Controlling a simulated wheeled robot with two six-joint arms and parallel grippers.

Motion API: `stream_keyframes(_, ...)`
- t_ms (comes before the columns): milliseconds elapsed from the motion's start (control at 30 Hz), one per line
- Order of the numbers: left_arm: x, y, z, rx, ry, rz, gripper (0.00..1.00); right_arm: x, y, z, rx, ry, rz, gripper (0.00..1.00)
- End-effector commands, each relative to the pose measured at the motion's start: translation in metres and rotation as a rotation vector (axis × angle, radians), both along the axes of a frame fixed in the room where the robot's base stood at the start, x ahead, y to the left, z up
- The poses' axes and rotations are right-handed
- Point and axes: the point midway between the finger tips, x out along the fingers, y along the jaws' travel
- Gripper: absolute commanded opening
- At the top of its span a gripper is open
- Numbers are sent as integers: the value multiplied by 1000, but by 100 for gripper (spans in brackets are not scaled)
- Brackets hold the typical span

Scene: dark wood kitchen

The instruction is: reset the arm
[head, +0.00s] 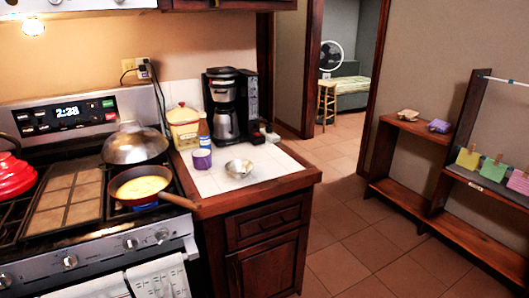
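Neither of my grippers shows in the head view, and no part of my arms is visible. The view holds a kitchen with a stove (95,241) at the left and a tiled counter (270,178) beside it. Whether my grippers hold anything cannot be seen.
A pan with yellow food (141,187) sits on the stove, its handle reaching toward the counter. A coffee maker (225,108), a metal bowl (239,168) and a purple cup (201,159) stand on the counter. A wooden shelf (403,198) stands right; tiled floor (345,240) between is clear.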

Motion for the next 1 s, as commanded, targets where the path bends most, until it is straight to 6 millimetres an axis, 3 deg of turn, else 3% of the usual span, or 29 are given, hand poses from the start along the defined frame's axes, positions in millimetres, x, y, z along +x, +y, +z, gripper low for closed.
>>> stream_keyframes(100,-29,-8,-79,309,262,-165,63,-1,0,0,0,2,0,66)
stream_keyframes(267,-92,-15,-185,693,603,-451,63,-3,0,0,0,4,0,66)
stream_keyframes(400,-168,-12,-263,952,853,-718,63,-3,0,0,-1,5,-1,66)
stream_keyframes(500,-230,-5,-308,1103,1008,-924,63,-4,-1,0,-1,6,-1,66)
stream_keyframes(633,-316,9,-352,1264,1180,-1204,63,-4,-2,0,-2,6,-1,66)
stream_keyframes(800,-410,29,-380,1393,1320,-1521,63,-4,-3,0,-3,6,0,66)
stream_keyframes(900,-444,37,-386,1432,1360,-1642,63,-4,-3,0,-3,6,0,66)
stream_keyframes(1000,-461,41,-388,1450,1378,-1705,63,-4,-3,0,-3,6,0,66)
